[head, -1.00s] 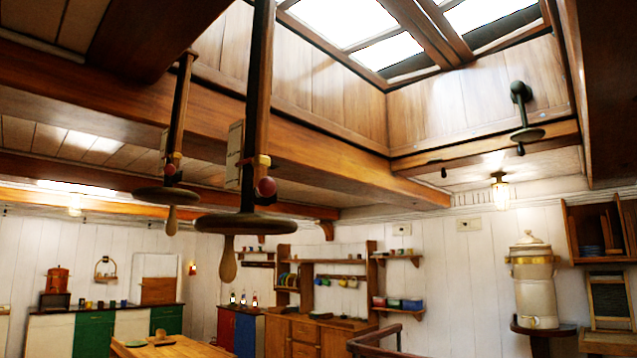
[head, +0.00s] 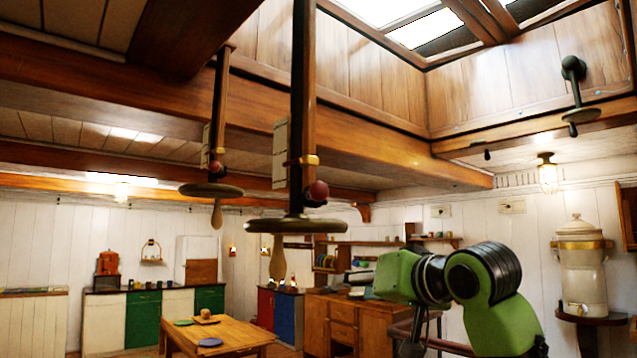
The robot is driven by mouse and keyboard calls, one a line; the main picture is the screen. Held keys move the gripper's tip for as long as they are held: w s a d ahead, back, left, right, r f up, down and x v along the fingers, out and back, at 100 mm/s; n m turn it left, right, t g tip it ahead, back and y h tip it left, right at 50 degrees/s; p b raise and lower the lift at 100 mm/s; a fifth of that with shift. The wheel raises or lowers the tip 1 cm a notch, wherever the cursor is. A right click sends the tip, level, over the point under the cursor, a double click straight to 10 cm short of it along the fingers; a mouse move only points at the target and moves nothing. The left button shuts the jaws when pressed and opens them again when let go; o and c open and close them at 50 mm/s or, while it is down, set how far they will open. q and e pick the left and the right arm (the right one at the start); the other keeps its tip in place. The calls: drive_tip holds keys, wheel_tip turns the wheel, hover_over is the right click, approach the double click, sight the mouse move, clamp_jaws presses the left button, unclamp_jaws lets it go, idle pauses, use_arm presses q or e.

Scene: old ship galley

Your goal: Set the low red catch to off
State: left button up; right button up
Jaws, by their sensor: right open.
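Two wooden posts hang from the ceiling beams, each with a round dark wheel and a wooden handle below. The nearer post (head: 303,110) carries a dark red knob (head: 318,192) just above its wheel (head: 297,226), beside a brass band. The farther post (head: 219,95) has a smaller red knob (head: 215,167) above its wheel (head: 211,189). I cannot tell which knob is the low red catch, or its setting. My right gripper (head: 413,337) is open at the lower right, below my green arm, partly cut off and well apart from both knobs. My left gripper is out of view.
A wooden table (head: 222,333) with plates stands low at the left. A white urn (head: 583,265) stands at the right. Ceiling beams (head: 240,119) run close above the hanging wheels. Another crank (head: 577,95) hangs at the skylight.

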drive_tip(key=n+t+y, duration=0.2)
approach(325, 189)
drive_tip(key=s, duration=0.1)
drive_tip(key=p, duration=0.1)
drive_tip(key=p+x, duration=0.7)
drive_tip(key=x, duration=0.5)
drive_tip(key=shift+w+d, duration=0.1)
drive_tip(key=shift+d, duration=0.05)
drive_tip(key=shift+w+a+f, duration=0.1)
drive_tip(key=shift+w+a, duration=0.1)
drive_tip(key=shift+w, duration=0.25)
drive_tip(key=shift+s, duration=0.1)
clamp_jaws()
